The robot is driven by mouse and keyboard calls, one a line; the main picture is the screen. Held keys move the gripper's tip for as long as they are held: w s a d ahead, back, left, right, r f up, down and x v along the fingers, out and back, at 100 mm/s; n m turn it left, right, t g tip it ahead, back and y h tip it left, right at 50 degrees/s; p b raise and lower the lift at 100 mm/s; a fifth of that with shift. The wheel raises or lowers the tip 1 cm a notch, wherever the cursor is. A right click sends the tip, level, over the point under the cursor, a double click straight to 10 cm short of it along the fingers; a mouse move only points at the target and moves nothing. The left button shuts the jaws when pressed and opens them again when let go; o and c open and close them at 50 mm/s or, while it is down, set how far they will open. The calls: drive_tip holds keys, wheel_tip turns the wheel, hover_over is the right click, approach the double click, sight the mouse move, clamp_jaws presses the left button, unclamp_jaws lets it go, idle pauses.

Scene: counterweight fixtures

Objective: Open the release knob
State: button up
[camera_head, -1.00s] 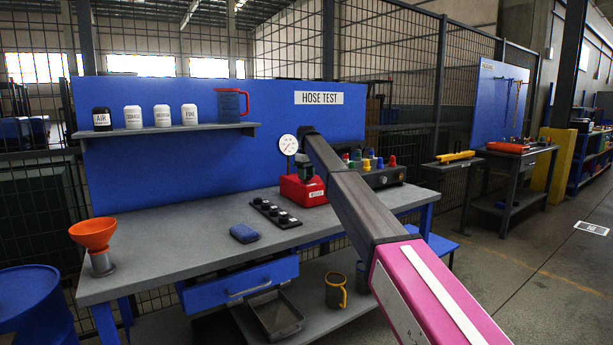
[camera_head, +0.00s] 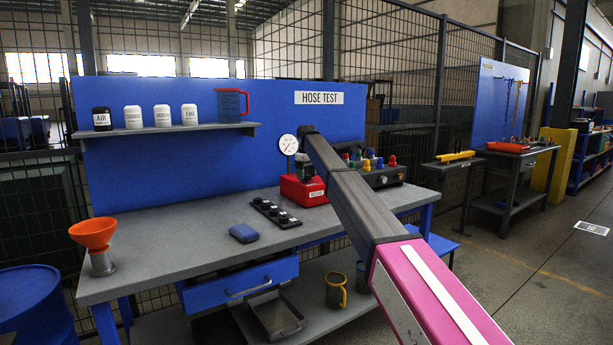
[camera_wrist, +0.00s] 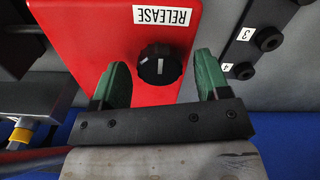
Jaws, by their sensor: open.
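The release knob (camera_wrist: 159,65) is a black round knob with a white pointer line, on the face of a red box (camera_wrist: 90,45) under a RELEASE label (camera_wrist: 162,16) that reads upside down in the wrist view. My gripper (camera_wrist: 160,85) is open, its two green fingers on either side of the knob with a gap to each. Whether the fingertips reach the knob's depth I cannot tell. In the head view the red box (camera_head: 302,190) sits on the bench with my gripper (camera_head: 305,170) at it. The knob is too small to make out there.
A pressure gauge (camera_head: 288,145) stands behind the box. A strip of black numbered fittings (camera_head: 275,214) lies left of it. A panel with coloured caps (camera_head: 380,175) is to the right. A blue cloth-like block (camera_head: 243,233) and an orange funnel (camera_head: 92,235) are on the bench.

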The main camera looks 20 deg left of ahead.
sight(307, 175)
wheel_tip(307, 175, up, 11)
drive_tip(key=shift+f, duration=0.2)
idle(0.4)
